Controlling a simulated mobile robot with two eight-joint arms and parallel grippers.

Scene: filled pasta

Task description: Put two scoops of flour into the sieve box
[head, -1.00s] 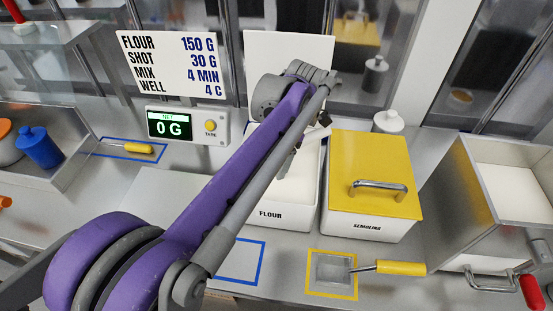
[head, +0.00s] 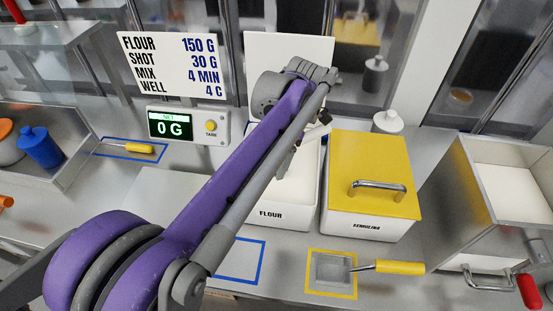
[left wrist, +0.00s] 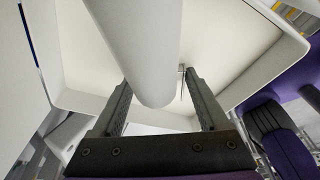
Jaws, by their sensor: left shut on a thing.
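My left arm reaches over the white flour bin (head: 272,214), whose lid stands open behind it. My left gripper (head: 298,143) is above the bin, partly hidden by its own arm. In the left wrist view the left gripper (left wrist: 157,85) is shut on a thick white handle (left wrist: 150,50), seemingly the flour scoop's. The scoop's bowl is not visible. Pale flour (head: 290,188) shows inside the bin. A grey-walled box with a pale inside (head: 510,190) stands at the right, seemingly the sieve box. My right gripper is not in view.
The semolina bin (head: 368,225) has a closed yellow lid. A yellow-handled scoop (head: 400,267) lies on a yellow outline in front. A blue outline (head: 241,262) beside it is empty. The scale display (head: 170,124) reads 0 G. A blue bottle (head: 40,147) stands left.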

